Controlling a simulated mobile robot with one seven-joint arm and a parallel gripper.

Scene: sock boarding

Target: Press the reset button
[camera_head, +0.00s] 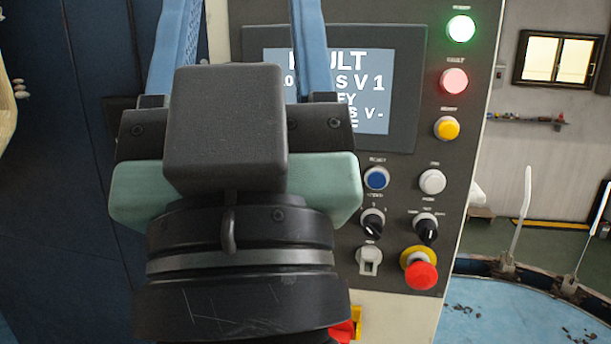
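A control panel (470,118) stands in front of me with a screen (400,75) that reads "FAULT"; my gripper hides part of its text. A blue push button (376,178) sits below the screen, with small labels too blurred to read surely; it looks like the reset button. My gripper (246,30) is in front of the panel, left of the blue button. Its two blue fingers point upward, wide apart, with nothing seen between them. The fingertips run past the top edge. The gripper does not cover the blue button.
A white button (432,181), two black selector knobs (373,223), a key-like switch (369,261) and a red emergency stop (421,274) surround the blue button. Green (461,28), red (454,81) and amber (447,128) lamps line the right. A round blue-floored machine (500,315) lies lower right.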

